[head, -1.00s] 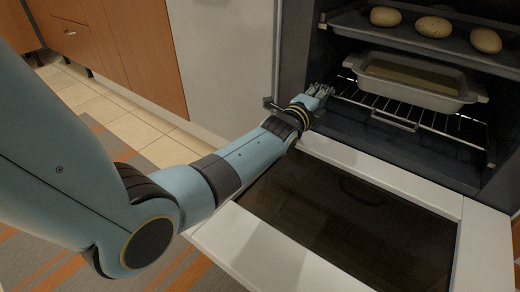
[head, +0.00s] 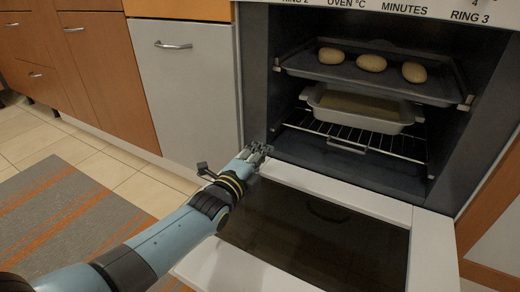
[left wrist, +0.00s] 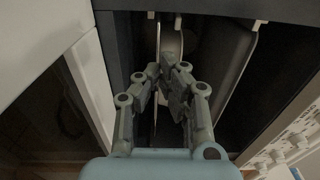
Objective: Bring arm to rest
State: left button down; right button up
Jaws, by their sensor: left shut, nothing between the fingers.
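My left gripper (head: 259,152) is at the left edge of the oven opening, just above the hinge side of the lowered door. It is shut and empty; in the left wrist view its fingertips (left wrist: 172,72) meet, with the dark oven interior beyond them. The arm comes in from the lower left, over the door's left side. My right gripper is not in view.
The oven door (head: 312,222) is folded down flat. Inside, a white baking dish (head: 362,107) stands on the wire rack (head: 350,137), below a dark tray (head: 450,91) with three potatoes (head: 371,63). Cabinets stand at the left. The floor by the striped rug (head: 70,215) is clear.

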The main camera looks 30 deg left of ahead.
pick_arm(q)
jog(key=shift+s, duration=0.35)
